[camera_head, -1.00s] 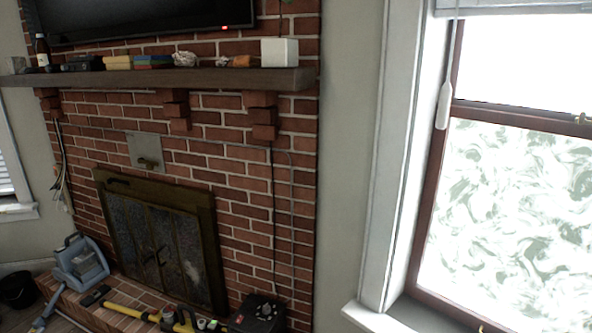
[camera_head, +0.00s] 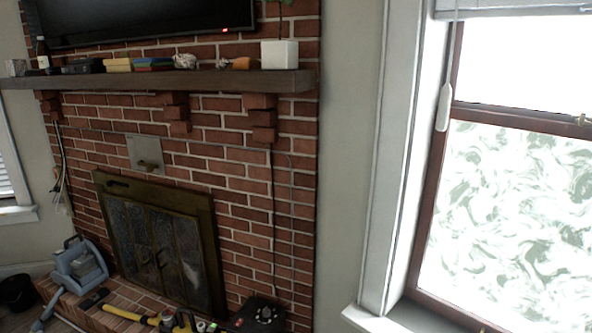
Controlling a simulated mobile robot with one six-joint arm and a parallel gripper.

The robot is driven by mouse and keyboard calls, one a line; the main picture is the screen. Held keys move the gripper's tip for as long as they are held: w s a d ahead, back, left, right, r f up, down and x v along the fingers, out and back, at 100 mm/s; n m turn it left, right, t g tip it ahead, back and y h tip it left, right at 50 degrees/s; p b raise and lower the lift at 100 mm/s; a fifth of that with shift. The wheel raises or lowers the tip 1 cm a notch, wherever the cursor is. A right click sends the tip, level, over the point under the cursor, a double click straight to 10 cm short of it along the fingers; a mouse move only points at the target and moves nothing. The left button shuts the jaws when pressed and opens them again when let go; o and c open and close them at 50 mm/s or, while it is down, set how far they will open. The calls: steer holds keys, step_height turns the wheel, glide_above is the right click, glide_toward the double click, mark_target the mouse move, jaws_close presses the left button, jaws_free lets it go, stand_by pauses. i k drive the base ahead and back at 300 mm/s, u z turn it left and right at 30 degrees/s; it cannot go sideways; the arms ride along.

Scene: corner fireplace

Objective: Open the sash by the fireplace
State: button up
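The sash window stands at the right of the head view, to the right of the brick fireplace (camera_head: 247,170). Its lower sash (camera_head: 510,215) has a dark reddish-brown frame and patterned white-and-green glass. A brass-coloured catch (camera_head: 582,120) sits on the meeting rail at the right edge. A small brass piece (camera_head: 482,329) shows at the bottom of the lower sash, cut by the picture's lower edge. The lower sash appears down. My gripper is not in view.
A white cord pull (camera_head: 443,107) hangs in front of the window's left side. The white sill (camera_head: 372,318) juts out below. A wooden mantel (camera_head: 215,81) projects from the fireplace. Yellow tools (camera_head: 132,313), a black box (camera_head: 262,314) and a blue-grey appliance (camera_head: 80,262) sit on the hearth.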

mark_target(460, 316)
steer(key=z, duration=4.25)
steer(key=i, duration=0.1)
steer(key=u, duration=2.4)
steer(key=k, duration=0.6)
steer(key=u, duration=0.5)
